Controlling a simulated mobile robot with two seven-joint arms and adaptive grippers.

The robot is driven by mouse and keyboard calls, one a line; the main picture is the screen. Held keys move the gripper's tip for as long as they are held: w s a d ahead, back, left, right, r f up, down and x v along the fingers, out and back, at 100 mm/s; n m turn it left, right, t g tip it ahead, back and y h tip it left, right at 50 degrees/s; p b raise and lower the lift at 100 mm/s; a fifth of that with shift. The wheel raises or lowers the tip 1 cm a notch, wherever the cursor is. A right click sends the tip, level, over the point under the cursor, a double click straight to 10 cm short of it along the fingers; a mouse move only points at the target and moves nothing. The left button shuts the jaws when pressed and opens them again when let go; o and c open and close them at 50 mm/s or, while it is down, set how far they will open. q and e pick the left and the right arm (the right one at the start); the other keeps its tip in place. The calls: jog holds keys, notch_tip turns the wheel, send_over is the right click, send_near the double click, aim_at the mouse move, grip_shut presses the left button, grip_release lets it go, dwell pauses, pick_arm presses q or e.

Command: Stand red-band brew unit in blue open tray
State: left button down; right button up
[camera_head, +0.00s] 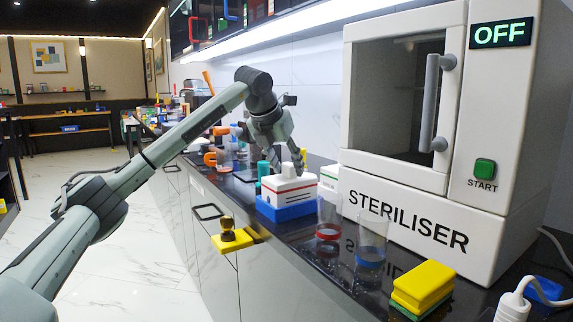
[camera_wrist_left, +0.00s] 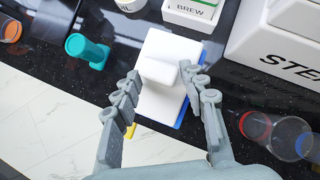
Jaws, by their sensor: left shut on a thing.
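The red-band brew unit (camera_head: 291,189) is a white block with a red stripe and a raised top, upright at the blue open tray (camera_head: 286,212) on the dark counter. Its base appears inside the tray, but whether it touches the floor is hidden. My left gripper (camera_head: 287,167) is over the unit with its fingers shut on the raised top. In the left wrist view, the white unit (camera_wrist_left: 158,103) lies between the fingers (camera_wrist_left: 162,76), and a strip of the blue tray (camera_wrist_left: 182,113) shows along its right side. My right gripper is not in view.
A white steriliser (camera_head: 400,205) stands at the right. Two clear cups, one red-banded (camera_head: 328,232) and one blue-banded (camera_head: 370,250), and a yellow sponge (camera_head: 422,287) stand in front. A green-band brew box (camera_wrist_left: 195,12) and teal item (camera_wrist_left: 88,50) are close by.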

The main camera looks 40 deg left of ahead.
pick_arm(q)
jog(key=c, duration=0.8)
grip_release()
jog(key=shift+f, duration=0.1)
jog(key=v, duration=1.2)
